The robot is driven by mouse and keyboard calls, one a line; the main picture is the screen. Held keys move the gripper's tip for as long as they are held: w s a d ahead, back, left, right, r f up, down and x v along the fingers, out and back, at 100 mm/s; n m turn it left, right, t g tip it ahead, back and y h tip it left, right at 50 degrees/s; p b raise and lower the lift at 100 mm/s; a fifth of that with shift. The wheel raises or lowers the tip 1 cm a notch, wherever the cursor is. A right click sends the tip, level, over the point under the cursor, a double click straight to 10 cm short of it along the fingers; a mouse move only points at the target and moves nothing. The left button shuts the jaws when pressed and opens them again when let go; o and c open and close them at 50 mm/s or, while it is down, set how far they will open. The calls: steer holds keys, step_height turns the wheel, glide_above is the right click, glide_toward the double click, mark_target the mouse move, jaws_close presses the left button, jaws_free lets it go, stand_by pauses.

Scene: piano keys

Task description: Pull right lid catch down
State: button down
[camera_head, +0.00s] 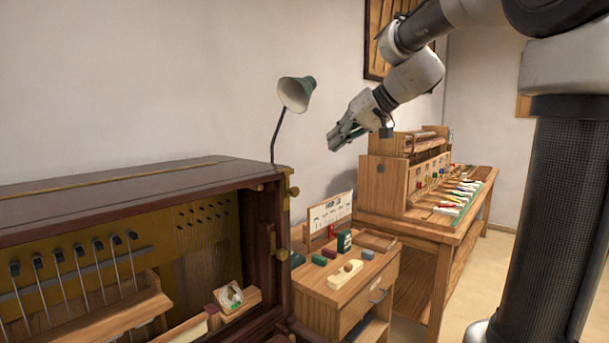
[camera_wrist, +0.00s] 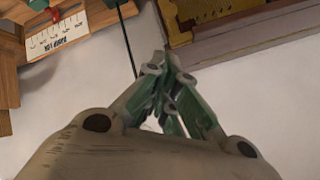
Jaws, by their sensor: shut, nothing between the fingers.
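The open upright piano (camera_head: 150,178) stands at the left in the head view, its dark lid closed on top. Brass fittings show on its right end: an upper one (camera_head: 292,190) just below the lid's corner and a lower one (camera_head: 281,254); I take one of these for the right lid catch, but cannot tell which. My gripper (camera_head: 335,142) is shut and empty, in the air above and right of the piano, apart from both fittings. In the wrist view the closed fingers (camera_wrist: 165,75) show, with part of the piano (camera_wrist: 245,42) at upper right.
A green lamp (camera_head: 296,93) on a thin stem rises behind the piano's right end, left of my gripper. A small wooden cabinet (camera_head: 345,313) with blocks and a printed card (camera_head: 330,212) stands right of the piano. A workbench (camera_head: 455,235) is farther right.

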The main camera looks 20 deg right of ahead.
steer(key=shift+f, duration=0.1)
steer(key=s+f+x, duration=0.1)
steer(key=s+x, duration=0.1)
steer(key=x, duration=1)
steer(key=shift+a+f, duration=0.45)
steer(key=shift+f, duration=0.2)
steer(key=shift+w, duration=0.1)
step_height(320, 180, down, 3)
steer(key=shift+f, duration=0.1)
